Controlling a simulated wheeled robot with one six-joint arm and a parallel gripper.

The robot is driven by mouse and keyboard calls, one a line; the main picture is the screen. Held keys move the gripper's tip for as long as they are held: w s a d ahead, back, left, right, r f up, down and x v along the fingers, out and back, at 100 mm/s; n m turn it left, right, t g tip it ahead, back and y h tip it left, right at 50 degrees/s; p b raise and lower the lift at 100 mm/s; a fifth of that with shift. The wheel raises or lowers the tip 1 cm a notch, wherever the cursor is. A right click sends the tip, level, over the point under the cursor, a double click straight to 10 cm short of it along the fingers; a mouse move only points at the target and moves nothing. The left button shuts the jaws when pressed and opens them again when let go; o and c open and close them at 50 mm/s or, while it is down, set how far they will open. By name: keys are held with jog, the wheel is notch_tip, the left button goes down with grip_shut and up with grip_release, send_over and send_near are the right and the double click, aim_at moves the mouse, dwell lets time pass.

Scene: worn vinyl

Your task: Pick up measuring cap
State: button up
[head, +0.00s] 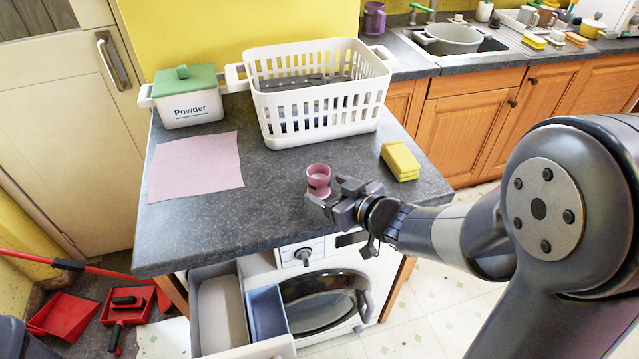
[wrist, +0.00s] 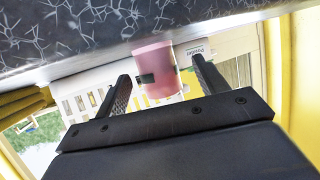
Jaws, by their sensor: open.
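The measuring cap is a small pink cup (head: 318,174) on the grey worktop (head: 250,215), near its front edge in the head view. My gripper (head: 322,198) is open and low over the worktop at the cap. In the wrist view, where the worktop is at the top, the pink cap (wrist: 160,84) shows between the two spread fingers of my gripper (wrist: 160,68). I cannot tell whether either finger touches the cap. A dark patch shows on the cap's side in the wrist view.
A white basket (head: 300,116) stands behind the cap. A yellow sponge (head: 400,158) lies to the right, and a pink cloth (head: 195,168) to the left. A white Powder box (head: 190,110) with green lid stands back left. An open drawer (head: 218,312) juts out below the worktop.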

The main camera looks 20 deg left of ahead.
aim_at(326, 187)
jog(key=shift+w+x, duration=0.2)
jog(key=shift+x, duration=2.15)
jog(key=shift+d, duration=0.15)
jog(key=shift+c, duration=0.2)
jog(key=c, duration=1.1)
